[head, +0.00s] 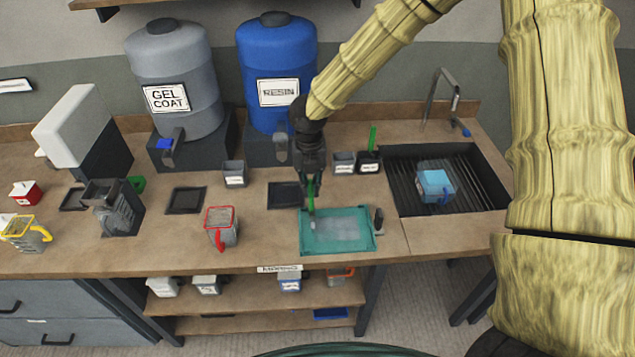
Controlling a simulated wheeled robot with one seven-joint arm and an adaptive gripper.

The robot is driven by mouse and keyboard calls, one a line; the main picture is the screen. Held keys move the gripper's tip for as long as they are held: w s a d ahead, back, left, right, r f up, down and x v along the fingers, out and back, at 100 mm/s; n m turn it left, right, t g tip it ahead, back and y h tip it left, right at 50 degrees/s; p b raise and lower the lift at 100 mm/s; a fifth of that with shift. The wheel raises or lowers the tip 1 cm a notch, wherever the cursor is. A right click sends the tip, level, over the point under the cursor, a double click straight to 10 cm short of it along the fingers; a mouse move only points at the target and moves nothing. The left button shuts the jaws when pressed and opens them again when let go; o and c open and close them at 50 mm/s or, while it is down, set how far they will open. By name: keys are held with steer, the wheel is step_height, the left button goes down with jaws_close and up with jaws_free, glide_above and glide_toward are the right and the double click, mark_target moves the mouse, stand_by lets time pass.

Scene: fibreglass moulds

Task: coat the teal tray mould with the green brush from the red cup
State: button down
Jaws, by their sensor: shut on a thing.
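The teal tray mould (308,241) lies on the workbench just left of the sink. Its inside shows a pale grey-white area across the middle. My gripper (312,186) is above the mould's far left part, shut on a green brush (311,199). The brush points down, its tip at or just above the mould's left inside; I cannot tell whether it touches. The red cup (220,228), with a red rim and handle, stands on the bench left of the mould. It appears to hold greyish contents.
A second green stick (372,138) stands in a dark holder behind the mould. A small dark block (378,220) is at the mould's right edge. A blue-topped container (435,184) sits in the sink (475,185). Gel coat (176,80) and resin (277,70) tanks stand behind.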

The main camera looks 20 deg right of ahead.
step_height(320, 180, up, 4)
steer(key=shift+f+p, duration=0.25)
steer(key=shift+p, duration=0.9)
steer(key=shift+s+r, duration=0.1)
steer(key=shift+r, duration=2.25)
steer(key=shift+f, duration=0.1)
